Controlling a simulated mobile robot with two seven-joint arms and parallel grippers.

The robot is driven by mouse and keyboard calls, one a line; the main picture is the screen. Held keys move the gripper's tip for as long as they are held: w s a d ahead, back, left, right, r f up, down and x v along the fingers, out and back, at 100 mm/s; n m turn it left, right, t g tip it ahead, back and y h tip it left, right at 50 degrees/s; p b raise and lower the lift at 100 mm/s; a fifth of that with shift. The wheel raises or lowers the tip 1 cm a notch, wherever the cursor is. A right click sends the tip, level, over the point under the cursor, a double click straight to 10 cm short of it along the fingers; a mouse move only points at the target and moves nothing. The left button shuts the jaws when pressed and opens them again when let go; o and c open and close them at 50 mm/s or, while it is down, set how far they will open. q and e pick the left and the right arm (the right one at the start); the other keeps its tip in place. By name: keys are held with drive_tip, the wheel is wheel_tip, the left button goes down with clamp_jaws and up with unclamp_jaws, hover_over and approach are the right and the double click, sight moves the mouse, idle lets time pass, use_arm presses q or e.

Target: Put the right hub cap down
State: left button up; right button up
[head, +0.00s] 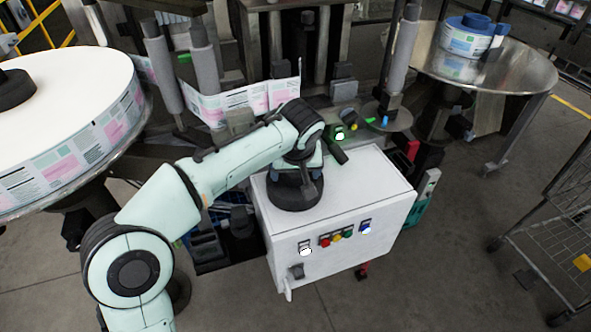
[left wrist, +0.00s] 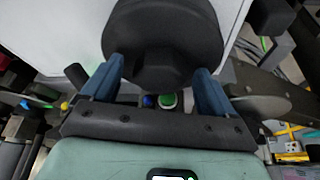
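The black round hub cap (head: 295,193) is at the top of the white cabinet (head: 350,190), near its left end. My left gripper (head: 299,170) points down at it from above. Another black hub cap (head: 14,88) lies on the big label reel at the left. My right gripper is not in view.
The cabinet top is clear to the right of the hub cap; a green-lit button box (head: 340,134) stands behind it. A round metal table (head: 520,75) at the back right holds a small label reel (head: 464,42) with blue parts. A wire cart (head: 550,225) stands at the right.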

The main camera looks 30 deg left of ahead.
use_arm(q)
drive_tip(key=shift+r, duration=0.55)
drive_tip(key=p+v, duration=0.2)
drive_tip(key=v, duration=0.9)
drive_tip(key=shift+s+p, duration=0.2)
drive_tip(key=shift+p, duration=0.2)
drive_tip(key=shift+d, duration=0.2)
